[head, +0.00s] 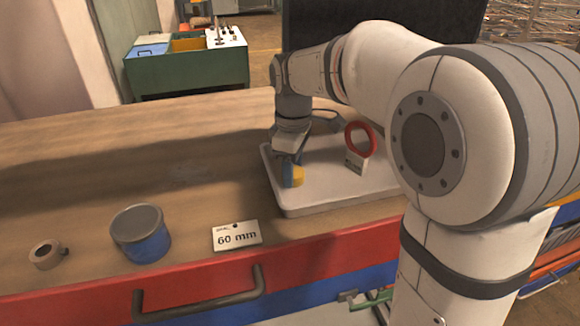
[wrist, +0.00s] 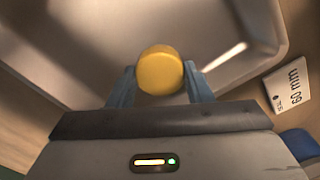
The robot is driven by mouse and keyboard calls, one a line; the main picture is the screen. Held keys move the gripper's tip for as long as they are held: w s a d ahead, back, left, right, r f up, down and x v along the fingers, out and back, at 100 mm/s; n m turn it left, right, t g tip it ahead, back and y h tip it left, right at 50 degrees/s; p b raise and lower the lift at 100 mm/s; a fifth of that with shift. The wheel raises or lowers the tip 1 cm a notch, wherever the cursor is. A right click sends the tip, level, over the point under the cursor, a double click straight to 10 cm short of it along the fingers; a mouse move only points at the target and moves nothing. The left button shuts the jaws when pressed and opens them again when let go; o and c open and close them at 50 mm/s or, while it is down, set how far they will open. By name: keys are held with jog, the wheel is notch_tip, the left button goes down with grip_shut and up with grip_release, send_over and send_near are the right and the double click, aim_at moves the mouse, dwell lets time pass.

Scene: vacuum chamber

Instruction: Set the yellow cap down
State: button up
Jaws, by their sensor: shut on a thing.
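The yellow cap (wrist: 160,72) is round and sits between the two blue-grey fingers of my gripper (wrist: 159,86) in the wrist view. My gripper is shut on it. In the head view the yellow cap (head: 297,177) shows at the tip of my gripper (head: 291,174), over the left part of the white tray (head: 310,208). Part of the cap is hidden behind a finger. I cannot tell whether the cap touches the tray's floor.
A red ring (head: 360,139) with a small label stands on the tray, right of my gripper. A blue tin with a grey lid (head: 138,213), a "60 mm" card (head: 237,236) and a tape roll (head: 46,254) lie left of the tray. The wooden bench's left half is mostly clear.

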jog(key=shift+f, duration=0.15)
jog(key=o, duration=1)
jog(key=shift+c, duration=0.2)
notch_tip(320, 180, up, 12)
jog(key=shift+r, duration=0.2)
jog(key=shift+f, duration=0.1)
